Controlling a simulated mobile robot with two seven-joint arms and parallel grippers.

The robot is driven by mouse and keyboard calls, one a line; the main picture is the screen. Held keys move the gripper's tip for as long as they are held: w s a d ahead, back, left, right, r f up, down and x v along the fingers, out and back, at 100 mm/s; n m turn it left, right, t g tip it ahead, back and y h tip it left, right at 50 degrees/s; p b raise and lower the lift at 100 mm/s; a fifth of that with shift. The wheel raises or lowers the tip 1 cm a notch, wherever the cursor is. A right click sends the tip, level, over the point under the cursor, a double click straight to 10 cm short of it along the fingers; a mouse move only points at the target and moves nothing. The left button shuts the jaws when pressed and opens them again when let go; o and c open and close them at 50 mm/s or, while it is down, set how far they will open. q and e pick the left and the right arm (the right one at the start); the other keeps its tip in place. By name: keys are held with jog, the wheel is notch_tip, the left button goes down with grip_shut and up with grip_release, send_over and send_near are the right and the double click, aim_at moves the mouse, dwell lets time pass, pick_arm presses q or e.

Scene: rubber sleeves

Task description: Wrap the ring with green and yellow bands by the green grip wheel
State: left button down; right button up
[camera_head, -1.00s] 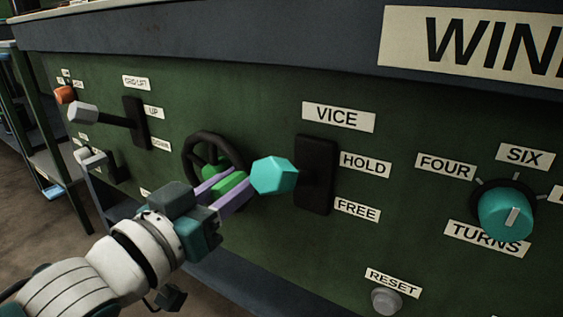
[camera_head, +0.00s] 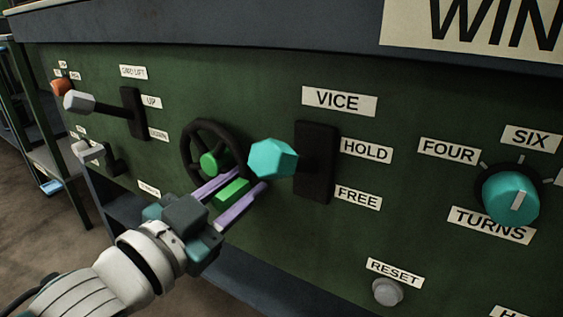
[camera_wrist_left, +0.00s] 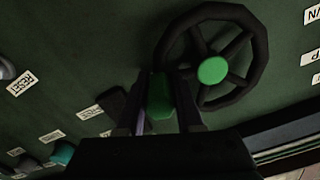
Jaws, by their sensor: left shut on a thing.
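The black hand wheel (camera_head: 189,139) with a green hub (camera_head: 212,161) is mounted on the green panel. Its green grip (camera_head: 231,191) lies between the purple fingers of my left gripper (camera_head: 235,185), which is shut on it at the wheel's lower right. In the left wrist view the grip (camera_wrist_left: 160,97) sits between the fingers, beside the wheel rim (camera_wrist_left: 262,65). The ring with green and yellow bands is not in view. My right gripper is not in view.
The teal knob of the VICE lever (camera_head: 273,159) stands close to my left fingertips. A grey-knobbed lever (camera_head: 80,103) is left of the wheel. A teal TURNS dial (camera_head: 510,199) and a grey RESET button (camera_head: 387,291) are to the right.

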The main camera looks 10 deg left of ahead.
pick_arm(q)
jog(key=m, duration=0.1)
jog(key=f+m+b, duration=0.1)
jog(key=m, duration=0.1)
jog(key=f+m, duration=0.1)
jog(key=shift+w+a+m+b, duration=0.2)
jog(key=shift+a+m+b, duration=0.2)
jog(key=shift+w+a+f+m+b, duration=0.1)
jog(key=shift+a+f+m+b, duration=0.15)
jog(key=shift+m, duration=0.35)
jog(key=shift+w+a+f+m+b, duration=0.1)
jog(key=shift+f+m+b, duration=0.15)
jog(key=shift+m, duration=0.35)
jog(key=shift+w+a+f+m+b, duration=0.15)
jog(key=shift+a+m+b, duration=0.1)
jog(key=shift+m, duration=0.35)
jog(key=shift+s+a+f+m+b, duration=0.1)
jog(key=shift+a+m+b, duration=0.15)
jog(key=shift+m, duration=0.35)
jog(key=shift+w, duration=0.1)
jog(key=c, duration=1)
grip_release()
jog(key=o, duration=0.4)
jog(key=shift+f, duration=0.15)
jog(key=shift+o, duration=0.2)
